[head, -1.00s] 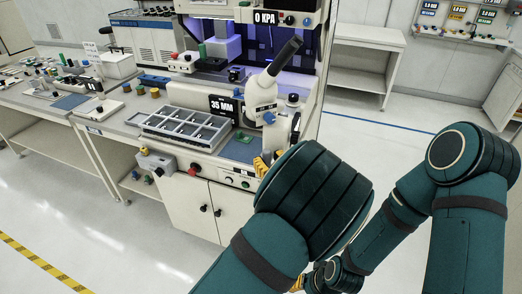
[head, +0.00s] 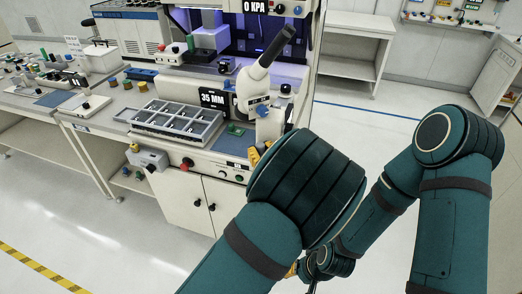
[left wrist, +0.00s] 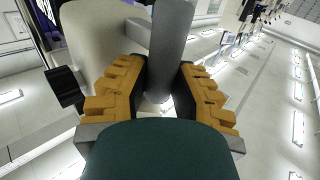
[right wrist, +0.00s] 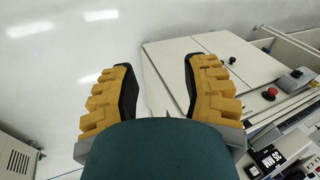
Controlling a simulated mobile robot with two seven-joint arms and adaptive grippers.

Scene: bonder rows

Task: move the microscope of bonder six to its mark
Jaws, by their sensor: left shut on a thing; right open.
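The white microscope (head: 251,84), with a dark eyepiece tube and a blue knob, stands upright at the right end of the bonder bench in the head view. My right gripper (right wrist: 160,95) is open and empty, low beside the bench front.
A grey compartment tray (head: 172,122) lies left of the microscope, below the "35 MM" label (head: 212,98). A green square (head: 236,129) and blue mat lie near the microscope. Red and green buttons line the bench front. Floor to the right is clear before a white side table (head: 350,27).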

